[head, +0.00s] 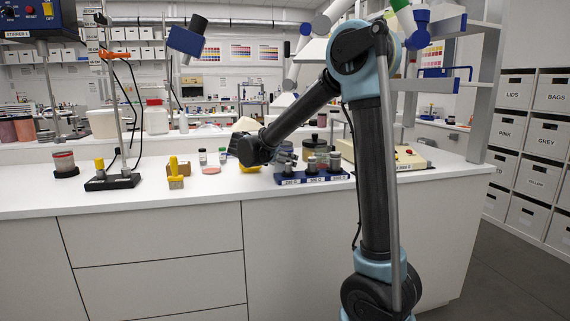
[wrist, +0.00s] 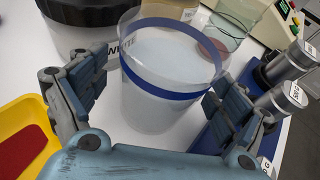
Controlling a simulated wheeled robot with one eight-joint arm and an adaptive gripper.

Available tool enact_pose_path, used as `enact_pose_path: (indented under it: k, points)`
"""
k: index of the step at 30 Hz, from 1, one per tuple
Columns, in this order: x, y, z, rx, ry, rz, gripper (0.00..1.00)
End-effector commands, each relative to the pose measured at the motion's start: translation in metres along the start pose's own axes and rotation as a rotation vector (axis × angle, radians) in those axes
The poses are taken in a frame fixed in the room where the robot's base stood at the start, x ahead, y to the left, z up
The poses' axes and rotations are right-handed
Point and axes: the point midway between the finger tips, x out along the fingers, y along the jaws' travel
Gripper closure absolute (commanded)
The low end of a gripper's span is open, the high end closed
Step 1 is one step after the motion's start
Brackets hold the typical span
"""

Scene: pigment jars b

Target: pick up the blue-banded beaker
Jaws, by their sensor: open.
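In the head view my gripper (head: 284,160) is low over the counter, and I cannot make out the beaker there.
A black-lidded jar (wrist: 90,12) stands close behind left of the beaker. A yellow tray with a red inside (wrist: 12,118) lies left. Metal weights (wrist: 290,62) in a blue rack (head: 312,178) stand close right. A greenish glass vessel (wrist: 238,20) is behind.

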Motion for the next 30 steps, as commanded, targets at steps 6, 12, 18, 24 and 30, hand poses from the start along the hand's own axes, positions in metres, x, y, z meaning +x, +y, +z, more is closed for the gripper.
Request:
enact_pose_path:
  k: [6, 12, 18, 24, 30]
  points:
    - [0.007, 0.000, 0.000, 0.000, 0.000, 0.001, 0.09]
    - [0.007, -0.001, 0.000, 0.000, 0.000, 0.000, 0.39]
    - [0.008, -0.001, 0.001, 0.000, 0.000, -0.001, 0.70]
    - [0.008, -0.001, 0.001, 0.000, 0.000, -0.001, 0.70]
    - [0.002, -0.002, 0.014, 0.000, -0.001, -0.002, 0.70]
